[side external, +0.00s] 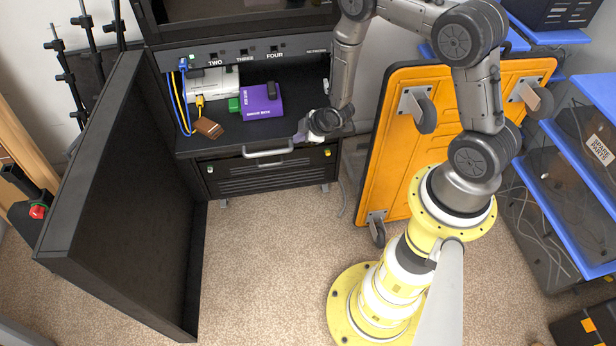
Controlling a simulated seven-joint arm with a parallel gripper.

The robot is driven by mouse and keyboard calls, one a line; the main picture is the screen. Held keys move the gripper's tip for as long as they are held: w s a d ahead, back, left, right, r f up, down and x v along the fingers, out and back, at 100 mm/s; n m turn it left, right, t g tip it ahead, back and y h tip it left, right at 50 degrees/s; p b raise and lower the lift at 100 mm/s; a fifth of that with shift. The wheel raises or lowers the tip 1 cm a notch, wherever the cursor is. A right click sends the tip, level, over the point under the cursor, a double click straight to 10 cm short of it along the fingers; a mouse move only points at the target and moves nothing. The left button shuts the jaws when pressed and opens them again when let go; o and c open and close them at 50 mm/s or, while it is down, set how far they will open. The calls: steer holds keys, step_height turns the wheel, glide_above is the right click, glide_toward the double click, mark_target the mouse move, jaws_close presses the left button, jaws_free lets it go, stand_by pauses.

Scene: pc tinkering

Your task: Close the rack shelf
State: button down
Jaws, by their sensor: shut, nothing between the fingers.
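The rack shelf (240,133) is a black pull-out tray in the rack. Its front edge carries a silver handle (268,152) and stands out over the panel below. My gripper (298,138) is at the right part of the shelf's front edge, just right of the handle. It is shut and empty, with its tips pointing left. I cannot tell whether it touches the shelf. On the shelf are a purple box (262,102), a white device (212,84) and a small brown piece (208,128) near the front left.
The rack's black door (125,200) stands wide open at the left. Blue and yellow cables (184,105) hang at the shelf's left. An orange wheeled panel (400,150) leans at the right, behind my arm. Blue-edged shelving (570,180) stands far right. Carpet in front is clear.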

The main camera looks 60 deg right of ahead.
mark_target(286, 97)
steer(key=w+d, duration=1.4)
steer(key=shift+w, duration=0.1)
